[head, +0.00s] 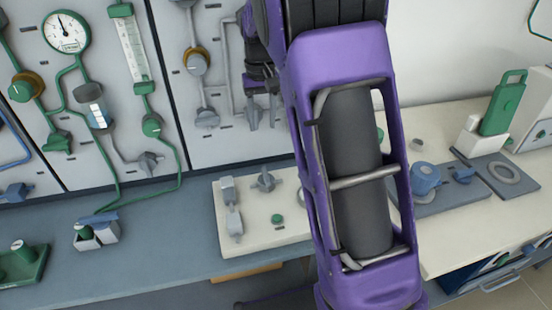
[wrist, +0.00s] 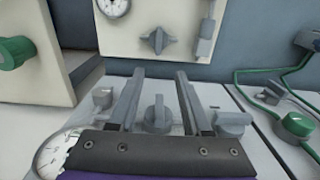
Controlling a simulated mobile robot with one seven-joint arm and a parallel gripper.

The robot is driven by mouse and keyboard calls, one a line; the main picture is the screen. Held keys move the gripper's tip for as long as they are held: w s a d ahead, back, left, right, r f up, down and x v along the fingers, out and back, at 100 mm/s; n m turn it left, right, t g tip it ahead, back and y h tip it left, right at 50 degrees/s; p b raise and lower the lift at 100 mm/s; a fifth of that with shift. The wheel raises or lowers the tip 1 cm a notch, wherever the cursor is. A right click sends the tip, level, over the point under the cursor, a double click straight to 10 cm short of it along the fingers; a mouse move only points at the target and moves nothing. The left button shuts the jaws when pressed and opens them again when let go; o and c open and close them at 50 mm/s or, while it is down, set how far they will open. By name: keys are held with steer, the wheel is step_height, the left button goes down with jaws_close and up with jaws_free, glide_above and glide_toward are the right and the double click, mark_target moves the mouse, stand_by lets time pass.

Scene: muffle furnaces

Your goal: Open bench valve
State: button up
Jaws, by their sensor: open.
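A white board (head: 222,212) lies on the bench. It carries a grey lobed valve knob (head: 265,180), which looks to be the knob (wrist: 158,40) at the top middle of the wrist view. My gripper (head: 262,88) is by the wall panel, above and behind that board, partly hidden by my arm. In the wrist view my gripper (wrist: 160,78) is open, its two fingers apart with nothing clamped. A different grey knob (wrist: 157,115), on the panel surface, shows between the fingers; I cannot tell whether they touch it.
The wall panel (head: 225,145) holds gauges, pipes and knobs close around my gripper. A small grey holder (head: 97,235) stands left of the board. A blue round fitting (head: 426,178) stands on the right bench. Blue-grey bench left of the board is mostly clear.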

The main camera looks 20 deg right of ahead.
mark_target(266, 174)
steer(key=f+b, duration=0.1)
steer(key=f, duration=0.7)
steer(key=f+b, duration=0.1)
steer(key=f, duration=0.8)
steer(key=shift+d+f+b, duration=0.2)
steer(key=shift+f+b, duration=0.1)
steer(key=shift+b, duration=0.05)
jaws_close()
